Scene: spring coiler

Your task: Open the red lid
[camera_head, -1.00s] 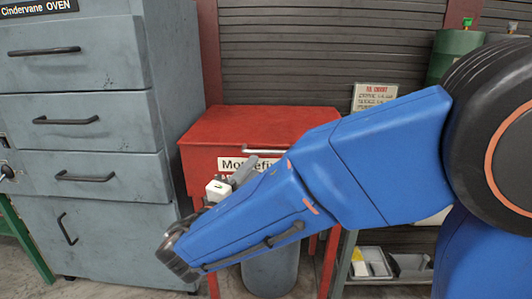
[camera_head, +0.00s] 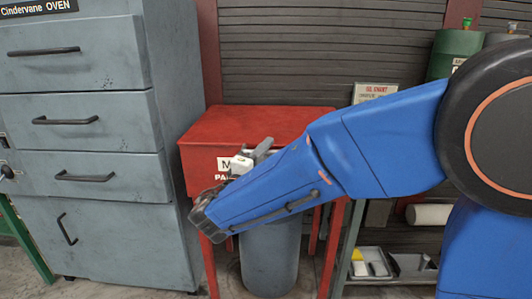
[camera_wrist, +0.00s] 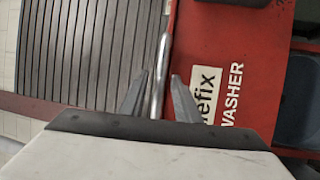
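The red lid (camera_head: 255,122) is the flat top of the red parts washer in the head view and lies closed. Its metal bar handle (camera_wrist: 159,70) runs between my gripper's two fingers in the wrist view. My gripper (camera_wrist: 157,92) is open, with a finger on each side of the bar. I cannot tell whether either finger touches it. In the head view my gripper (camera_head: 264,146) is at the lid's front edge and hides the handle. The washer's red front with white lettering (camera_wrist: 220,95) shows to the right in the wrist view.
A grey oven cabinet (camera_head: 85,130) with black handles stands close on the left. A grey bin (camera_head: 270,262) is under the washer. A slatted shutter (camera_head: 330,55) is behind. Green drums and a low shelf (camera_head: 390,265) are at the right.

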